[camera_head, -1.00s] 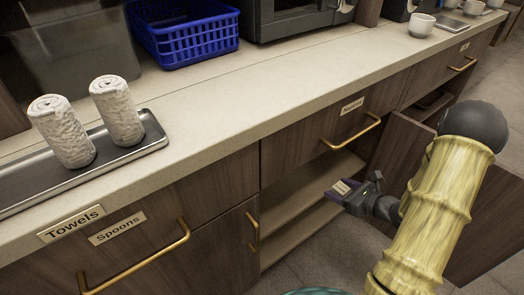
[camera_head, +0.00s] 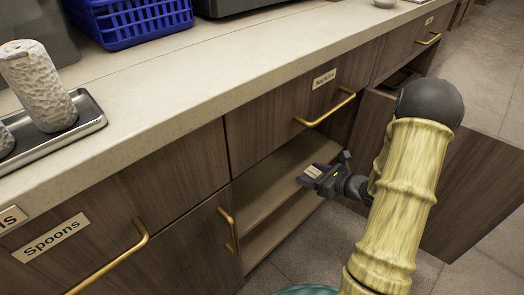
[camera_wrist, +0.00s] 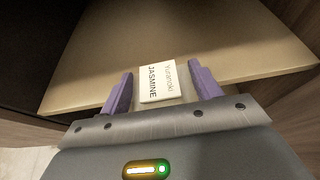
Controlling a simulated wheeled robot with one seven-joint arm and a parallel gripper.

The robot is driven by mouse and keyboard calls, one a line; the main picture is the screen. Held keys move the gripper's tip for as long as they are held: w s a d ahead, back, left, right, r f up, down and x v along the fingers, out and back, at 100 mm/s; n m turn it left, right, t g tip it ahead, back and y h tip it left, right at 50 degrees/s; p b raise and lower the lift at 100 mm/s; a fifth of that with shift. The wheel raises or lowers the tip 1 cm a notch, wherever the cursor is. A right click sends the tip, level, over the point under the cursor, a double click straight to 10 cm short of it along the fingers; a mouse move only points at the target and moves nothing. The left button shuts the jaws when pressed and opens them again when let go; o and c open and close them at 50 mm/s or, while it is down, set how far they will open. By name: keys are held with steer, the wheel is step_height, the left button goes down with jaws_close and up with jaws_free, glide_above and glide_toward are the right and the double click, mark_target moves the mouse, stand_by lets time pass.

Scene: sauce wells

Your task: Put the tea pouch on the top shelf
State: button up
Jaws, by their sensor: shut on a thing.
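The tea pouch (camera_wrist: 158,80) is a small pale pack with a white label reading "JASMINE", held between the purple fingers of my gripper (camera_wrist: 163,88). In the head view my gripper (camera_head: 318,176) is shut on the pouch (camera_head: 312,171) at the right part of the open cabinet's front. The top shelf (camera_head: 265,185) is a pale board inside that cabinet, below the drawer. In the wrist view a pale shelf board (camera_wrist: 215,40) spreads behind the pouch. I cannot tell whether the pouch touches it.
A lower shelf board (camera_head: 275,232) lies beneath. An open cabinet door (camera_head: 470,190) stands right of my arm. A drawer with a gold handle (camera_head: 325,110) is above the opening. The counter (camera_head: 190,90) holds a blue basket (camera_head: 130,18) and a paper roll (camera_head: 38,90) on a metal tray (camera_head: 90,115).

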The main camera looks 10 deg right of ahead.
steer(key=b, duration=0.4)
glide_above(276, 162)
steer(key=s+d, duration=0.1)
steer(key=s, duration=0.1)
steer(key=shift+s+d+f, duration=0.1)
steer(key=shift+d, duration=0.05)
steer(key=shift+w+a, duration=0.2)
steer(key=shift+w, duration=0.3)
steer(key=shift+w+a+b, duration=0.15)
steer(key=shift+b, duration=0.15)
steer(key=shift+w+a, duration=0.35)
steer(key=shift+w, duration=0.1)
step_height(276, 162, down, 3)
steer(key=b, duration=0.2)
steer(key=shift+b, duration=0.35)
steer(key=shift+f, duration=0.15)
